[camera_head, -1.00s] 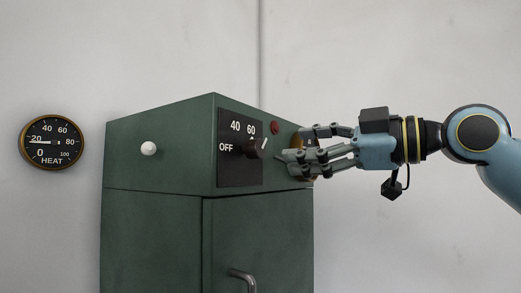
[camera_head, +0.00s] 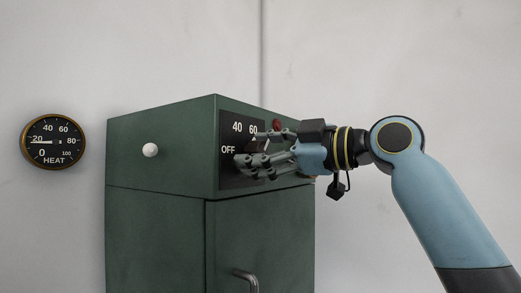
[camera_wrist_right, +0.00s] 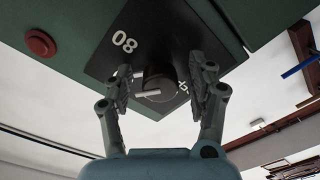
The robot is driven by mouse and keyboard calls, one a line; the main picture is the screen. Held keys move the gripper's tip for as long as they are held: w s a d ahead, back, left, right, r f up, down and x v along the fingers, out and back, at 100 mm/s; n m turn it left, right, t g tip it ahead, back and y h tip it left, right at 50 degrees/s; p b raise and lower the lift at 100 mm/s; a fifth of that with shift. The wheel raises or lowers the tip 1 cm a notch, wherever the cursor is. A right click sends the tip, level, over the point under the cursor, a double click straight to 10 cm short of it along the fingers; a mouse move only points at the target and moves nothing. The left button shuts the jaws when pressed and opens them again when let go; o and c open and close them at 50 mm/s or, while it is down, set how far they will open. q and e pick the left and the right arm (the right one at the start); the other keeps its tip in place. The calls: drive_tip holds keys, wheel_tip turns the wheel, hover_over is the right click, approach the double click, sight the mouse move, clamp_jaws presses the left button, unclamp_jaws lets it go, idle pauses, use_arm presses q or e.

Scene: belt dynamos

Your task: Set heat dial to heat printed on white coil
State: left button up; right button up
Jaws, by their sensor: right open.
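The dark heat dial knob (camera_wrist_right: 160,78) sits on a black plate (camera_head: 227,125) on the green cabinet. The plate carries OFF, 40 and 60 in the head view, and an 80 shows in the right wrist view. A white pointer bar shows on the knob. My right gripper (camera_wrist_right: 160,68) is open, with one finger on each side of the knob; contact cannot be told. In the head view its fingers hide most of the knob. The round heat gauge (camera_head: 53,153) on the wall has its needle near 20. No white coil and no left gripper are in view.
The green cabinet (camera_head: 160,212) has a white ball knob (camera_head: 150,150) on its left face and a metal door handle (camera_head: 244,277) below. A red button (camera_wrist_right: 40,43) is right of the plate in the head view.

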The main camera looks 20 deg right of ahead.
drive_tip(key=c, duration=1.2)
drive_tip(key=shift+o, duration=0.2)
drive_tip(key=shift+m, duration=0.3)
drive_tip(key=m+p, duration=0.2)
drive_tip(key=m, duration=0.3)
drive_tip(key=shift+p, duration=0.35)
drive_tip(key=m+p, duration=0.2)
drive_tip(key=m, duration=0.3)
drive_tip(key=shift+p, duration=0.3)
drive_tip(key=shift+f, duration=0.1)
drive_tip(key=o, duration=1.2)
drive_tip(key=shift+c, duration=0.2)
